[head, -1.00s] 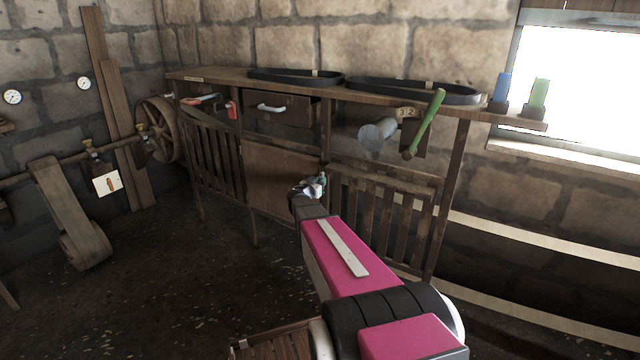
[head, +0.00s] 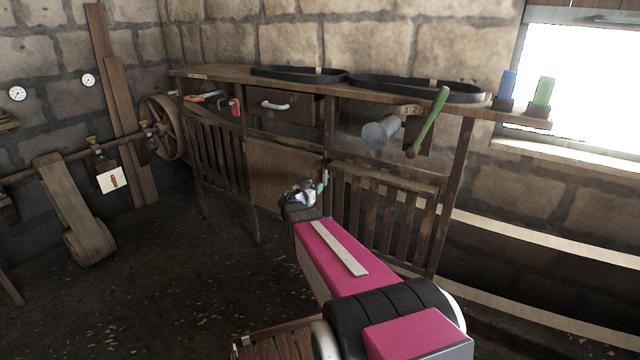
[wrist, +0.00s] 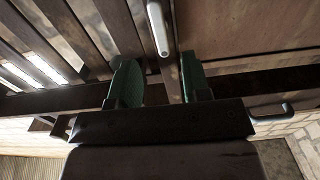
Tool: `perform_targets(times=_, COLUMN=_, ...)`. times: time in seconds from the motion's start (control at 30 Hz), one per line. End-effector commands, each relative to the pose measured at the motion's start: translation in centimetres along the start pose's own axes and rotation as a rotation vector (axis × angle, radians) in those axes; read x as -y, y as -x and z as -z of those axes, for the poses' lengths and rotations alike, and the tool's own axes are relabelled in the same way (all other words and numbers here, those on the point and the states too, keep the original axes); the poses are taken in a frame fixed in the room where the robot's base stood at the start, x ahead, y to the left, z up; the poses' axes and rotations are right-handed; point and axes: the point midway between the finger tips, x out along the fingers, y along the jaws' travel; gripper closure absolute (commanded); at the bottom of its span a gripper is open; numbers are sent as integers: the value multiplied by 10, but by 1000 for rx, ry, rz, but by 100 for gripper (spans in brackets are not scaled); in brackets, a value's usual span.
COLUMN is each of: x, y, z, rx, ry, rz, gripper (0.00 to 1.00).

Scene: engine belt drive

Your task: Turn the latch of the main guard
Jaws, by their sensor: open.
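The latch shows as a small light-grey upright bar (head: 325,178) in the head view, on the post between a solid brown panel (head: 280,172) and a slatted guard (head: 385,215). In the wrist view the latch (wrist: 157,27) is a slim grey metal bar, beyond the fingertips and roughly in line with the gap between them. I cannot tell which panel is the main guard. My gripper (wrist: 161,82) is open and empty, its green fingers apart. In the head view my gripper (head: 311,191) is just in front of the post; its body hides part of the panel's lower right.
A drawer with a pale handle (head: 274,105) is above the panel. A grey cylinder (head: 380,133) and a green lever (head: 428,122) stick out at the right. Black belts (head: 415,90) lie on the bench top.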

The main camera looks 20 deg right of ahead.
Motion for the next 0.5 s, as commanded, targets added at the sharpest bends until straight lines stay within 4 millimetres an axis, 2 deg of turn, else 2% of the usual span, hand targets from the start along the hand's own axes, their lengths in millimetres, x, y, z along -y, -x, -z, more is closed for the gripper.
perform_targets(times=0.03, x=-1, y=11, z=1, rx=0, ry=0, rz=2, gripper=56)
perform_targets(times=0.2, x=-1, y=31, z=0, rx=1, ry=-1, rz=1, gripper=56)
perform_targets(times=0.5, x=0, y=38, z=-1, rx=1, ry=-1, rz=-1, gripper=56)
